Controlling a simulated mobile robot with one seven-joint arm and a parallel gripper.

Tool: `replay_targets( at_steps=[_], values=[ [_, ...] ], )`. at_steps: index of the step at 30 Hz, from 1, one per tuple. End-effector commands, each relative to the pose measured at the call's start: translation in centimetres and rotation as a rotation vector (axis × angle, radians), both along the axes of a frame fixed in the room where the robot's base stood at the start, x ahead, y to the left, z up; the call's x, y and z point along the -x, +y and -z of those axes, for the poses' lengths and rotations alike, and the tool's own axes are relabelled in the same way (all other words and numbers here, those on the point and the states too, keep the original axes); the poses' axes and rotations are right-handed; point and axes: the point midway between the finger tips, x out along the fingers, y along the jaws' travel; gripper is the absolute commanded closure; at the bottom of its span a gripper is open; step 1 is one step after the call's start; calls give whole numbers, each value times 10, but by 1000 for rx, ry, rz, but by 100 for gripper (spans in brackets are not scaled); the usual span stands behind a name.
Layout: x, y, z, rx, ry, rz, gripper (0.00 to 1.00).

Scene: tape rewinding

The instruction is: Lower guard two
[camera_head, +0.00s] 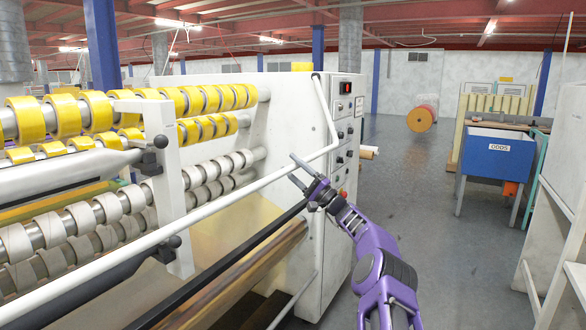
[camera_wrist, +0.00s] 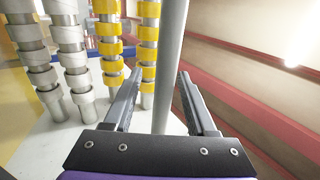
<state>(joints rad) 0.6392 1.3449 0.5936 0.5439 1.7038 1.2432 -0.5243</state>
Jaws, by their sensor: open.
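A long white guard bar (camera_head: 240,192) runs slantwise across the front of the tape machine. Its right end bends up along the control cabinet to a pivot near the top. No label shows which guard is number two. My gripper (camera_head: 294,168) is at the bar's right part, just left of the bend. In the wrist view, my gripper (camera_wrist: 158,72) is open, and the grey-white bar (camera_wrist: 171,45) runs between its two fingers. The fingers do not look closed on the bar; whether either one touches it cannot be told.
Yellow tape rolls (camera_head: 98,110) and white cores (camera_head: 107,208) sit on shafts behind the bar. A black rail (camera_head: 230,262) runs below it. The control cabinet (camera_head: 340,190) stands close beside my gripper. A blue bin (camera_head: 495,158) stands at the right; the floor between is clear.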

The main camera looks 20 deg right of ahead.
Motion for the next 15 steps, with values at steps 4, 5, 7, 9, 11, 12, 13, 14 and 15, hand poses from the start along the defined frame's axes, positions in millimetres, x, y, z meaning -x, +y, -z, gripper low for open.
replay_targets(
  at_steps=[4,5,7,9,11,12,13,14,15],
  values=[
    [1,-1,0,0,0,0,43],
    [2,-2,1,0,0,0,43],
    [5,-5,3,1,1,1,43],
    [10,-10,7,0,1,2,43],
    [15,-14,12,0,1,2,43],
    [20,-17,16,-1,2,2,43],
    [24,-21,19,-2,3,2,43],
    [30,-26,24,-2,3,3,43],
    [36,-31,29,-3,3,3,43]
  ],
)
